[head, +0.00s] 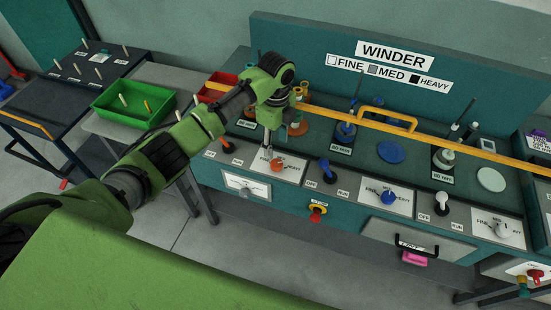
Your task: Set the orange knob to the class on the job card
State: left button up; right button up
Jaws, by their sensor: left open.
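The orange knob (277,165) sits on a white dial plate (290,172) with small lettering, at the left of the teal winder panel; its pointer direction is too small to tell. My left arm reaches in from the left, and its open gripper (268,142) points down just above and left of the orange knob. I cannot tell whether a fingertip touches it. The winder sign (390,62) shows a white square for fine, grey for med and black for heavy. I cannot make out a job card. My right gripper is not in view.
A blue knob (388,197) and a white knob (502,230) sit on similar plates to the right. Toggle levers stand between them. A yellow bar (455,142) crosses above the panel. A green tray (133,105) stands on the left table.

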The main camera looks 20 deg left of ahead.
aim_at(276, 163)
pick_arm(q)
notch_tip(276, 163, down, 9)
jog(key=shift+p, duration=0.4)
jog(key=c, duration=1.1)
